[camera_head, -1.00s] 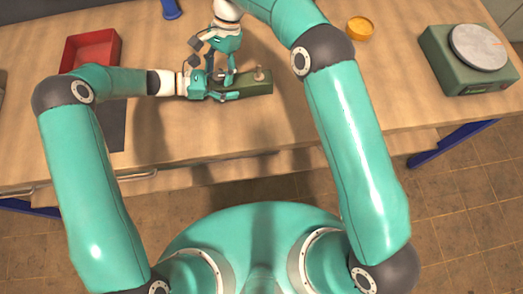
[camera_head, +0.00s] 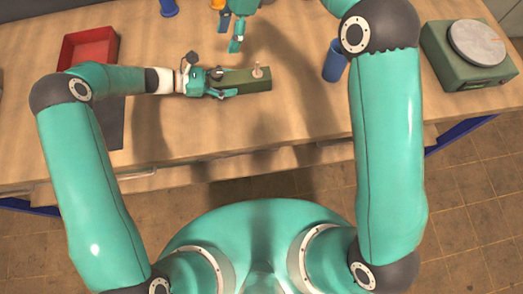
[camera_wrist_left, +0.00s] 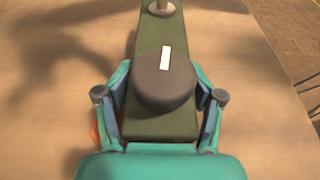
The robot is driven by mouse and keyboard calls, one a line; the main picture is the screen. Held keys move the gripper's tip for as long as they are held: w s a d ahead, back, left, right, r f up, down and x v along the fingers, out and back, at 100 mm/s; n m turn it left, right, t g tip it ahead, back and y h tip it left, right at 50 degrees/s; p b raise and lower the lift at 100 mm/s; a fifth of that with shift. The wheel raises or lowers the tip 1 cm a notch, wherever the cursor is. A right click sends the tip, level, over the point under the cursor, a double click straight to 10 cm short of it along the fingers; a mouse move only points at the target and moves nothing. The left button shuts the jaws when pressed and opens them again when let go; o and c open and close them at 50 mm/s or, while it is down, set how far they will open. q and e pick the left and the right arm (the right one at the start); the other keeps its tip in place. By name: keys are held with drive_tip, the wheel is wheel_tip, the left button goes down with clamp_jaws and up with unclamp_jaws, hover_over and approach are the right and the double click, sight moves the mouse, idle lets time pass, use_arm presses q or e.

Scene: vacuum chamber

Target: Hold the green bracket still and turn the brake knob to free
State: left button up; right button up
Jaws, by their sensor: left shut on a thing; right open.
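The brake knob (camera_wrist_left: 165,80) is a dark round knob on top of the bracket, between these fingers. Its white mark points roughly along the bracket towards the peg (camera_wrist_left: 161,7). My right gripper (camera_head: 235,46) is open and empty, behind the bracket and apart from the knob.
A red tray (camera_head: 66,55) stands at the back left, above a dark flat area (camera_head: 112,128). A blue cup (camera_head: 335,64) stands right of the bracket, close to my right arm. A green scale (camera_head: 460,68) is at the far right. Bare bench lies between bracket and cup.

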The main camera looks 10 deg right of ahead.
drive_tip(key=n+g+h, duration=0.2)
drive_tip(key=n, duration=0.7)
approach(240, 149)
drive_tip(key=w+a+f, duration=0.2)
drive_tip(key=w+a, duration=0.1)
drive_tip(key=shift+w+a, duration=0.15)
drive_tip(key=s+f+n, duration=0.1)
drive_tip(key=s, duration=0.1)
drive_tip(key=s+d+f+n, duration=0.1)
drive_tip(key=s, duration=0.2)
drive_tip(key=s+f+n+h, duration=0.1)
drive_tip(key=s+f, duration=0.1)
drive_tip(key=shift+s+d+g, duration=0.15)
drive_tip(key=shift+g, duration=0.15)
drive_tip(key=s+d+f+n+h, duration=0.1)
drive_tip(key=s+d+f+h, duration=0.1)
drive_tip(key=s+d+f, duration=0.2)
drive_tip(key=shift+s+d+f, duration=0.35)
drive_tip(key=shift+s+f, duration=0.1)
drive_tip(key=shift+s, duration=0.5)
drive_tip(key=shift+t, duration=0.4)
